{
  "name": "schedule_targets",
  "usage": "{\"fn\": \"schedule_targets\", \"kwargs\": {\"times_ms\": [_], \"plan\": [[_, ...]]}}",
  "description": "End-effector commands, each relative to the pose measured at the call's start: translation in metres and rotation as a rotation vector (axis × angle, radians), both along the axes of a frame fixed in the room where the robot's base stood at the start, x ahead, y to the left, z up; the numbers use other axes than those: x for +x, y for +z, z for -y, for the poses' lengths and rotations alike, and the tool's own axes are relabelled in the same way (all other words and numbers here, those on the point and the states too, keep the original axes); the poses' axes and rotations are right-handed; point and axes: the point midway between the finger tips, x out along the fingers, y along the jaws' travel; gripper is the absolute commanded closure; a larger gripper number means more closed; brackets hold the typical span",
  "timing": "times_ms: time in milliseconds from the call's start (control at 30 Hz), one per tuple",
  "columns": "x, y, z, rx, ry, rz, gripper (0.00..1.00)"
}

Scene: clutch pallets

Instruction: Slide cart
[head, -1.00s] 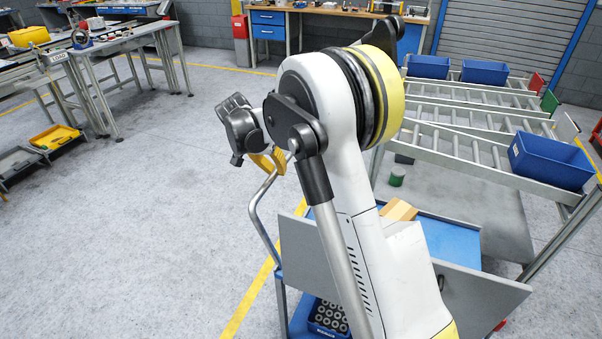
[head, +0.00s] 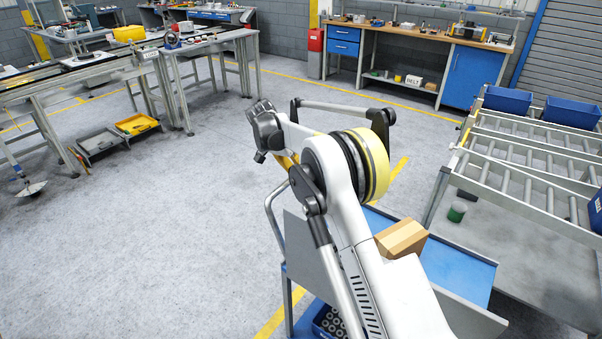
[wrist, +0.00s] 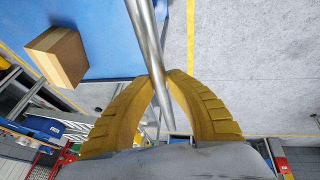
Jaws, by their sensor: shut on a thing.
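The cart has a blue top (head: 472,263) with grey side panels and stands at the lower right in the head view, partly hidden behind my arm. Its bent metal handle (head: 271,205) rises at its left end. My gripper (head: 287,160) is at the top of that handle; its fingertips are mostly hidden in the head view. In the wrist view the yellow fingers of my gripper (wrist: 160,78) are closed around the silver handle bar (wrist: 145,35). A cardboard box (head: 402,238) lies on the blue top; it also shows in the wrist view (wrist: 58,57).
A roller rack (head: 525,185) with blue bins stands close to the right of the cart. Workbenches (head: 205,45) stand at the left, with a yellow tray (head: 137,123) low beside them. A wooden bench (head: 420,40) is at the back. Open floor (head: 160,240) lies left of the cart.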

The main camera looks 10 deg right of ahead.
Motion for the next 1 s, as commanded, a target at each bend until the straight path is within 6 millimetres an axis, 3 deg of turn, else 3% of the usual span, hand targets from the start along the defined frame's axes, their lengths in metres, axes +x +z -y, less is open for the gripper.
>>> {"fn": "schedule_targets", "kwargs": {"times_ms": [233,267,300,333,700,1000], "plan": [[0.000,-0.001,0.000,0.001,0.000,0.000,1.00],[0.000,-0.001,0.000,0.001,0.000,0.000,0.73],[0.000,-0.001,0.000,0.001,0.000,0.000,0.61],[0.000,-0.001,0.000,0.001,0.000,0.000,0.59],[0.000,0.005,-0.003,0.000,0.001,0.001,0.59],[-0.007,0.059,-0.027,0.000,0.002,0.002,0.59]]}}
